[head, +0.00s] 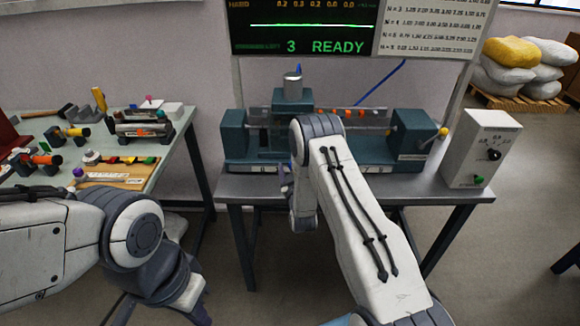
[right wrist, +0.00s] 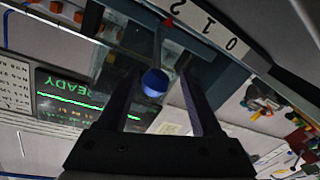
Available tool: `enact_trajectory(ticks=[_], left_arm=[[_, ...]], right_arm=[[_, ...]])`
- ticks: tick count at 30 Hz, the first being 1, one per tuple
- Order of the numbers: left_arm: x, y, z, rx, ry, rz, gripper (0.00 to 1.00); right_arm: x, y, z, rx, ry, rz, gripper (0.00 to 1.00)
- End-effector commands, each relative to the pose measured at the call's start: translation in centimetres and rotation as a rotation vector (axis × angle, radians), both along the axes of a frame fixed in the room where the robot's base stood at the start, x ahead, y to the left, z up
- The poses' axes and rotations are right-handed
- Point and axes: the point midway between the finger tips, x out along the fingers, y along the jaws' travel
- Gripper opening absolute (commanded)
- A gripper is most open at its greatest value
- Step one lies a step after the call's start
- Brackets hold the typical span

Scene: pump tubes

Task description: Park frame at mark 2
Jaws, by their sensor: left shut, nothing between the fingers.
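The teal frame (head: 291,103), with a metal cylinder on top, stands at the left part of the teal bench machine. A pale scale strip (head: 264,168) runs along the machine's front edge; in the right wrist view the scale (right wrist: 228,38) shows 2, 1 and 0 upside down. A small red mark (right wrist: 168,22) is close to the 2. My right gripper (right wrist: 158,76) is open, with a blue round knob (right wrist: 154,83) between its fingers; gaps show at both sides. In the head view my right arm hides part of the machine. My left gripper (head: 199,309) is low, cut off by the bottom edge, away from the machine.
A control box (head: 481,148) with a dial stands right of the machine. A screen (head: 302,27) behind reads "3 READY". A green side table (head: 172,150) at left holds tools and parts. Sacks (head: 515,66) lie on a pallet at back right. Floor between the tables is clear.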

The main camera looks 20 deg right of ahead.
Motion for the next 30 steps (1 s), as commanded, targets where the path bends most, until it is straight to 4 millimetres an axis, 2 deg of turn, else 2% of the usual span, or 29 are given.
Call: enact_trajectory(ticks=[5,8,21,25,30], left_arm=[[0.0,0.0,-0.1,0.000,0.000,0.000,0.00],[0.0,0.0,-0.3,0.000,0.000,0.000,0.00],[0.0,0.0,-2.1,0.000,0.000,0.000,0.00],[0.0,0.0,-2.3,0.000,0.000,0.000,0.00],[0.0,0.0,-2.3,0.000,0.000,0.000,0.00]], right_arm=[[-0.2,-0.1,-0.1,0.000,0.001,-0.003,0.66],[-1.1,0.1,-0.2,0.000,0.001,-0.002,0.66],[-8.6,1.8,-0.3,0.001,0.003,0.001,0.66],[-9.8,2.1,-0.1,0.000,0.001,0.001,0.66],[-10.3,2.1,0.0,0.000,-0.001,0.000,0.66]])
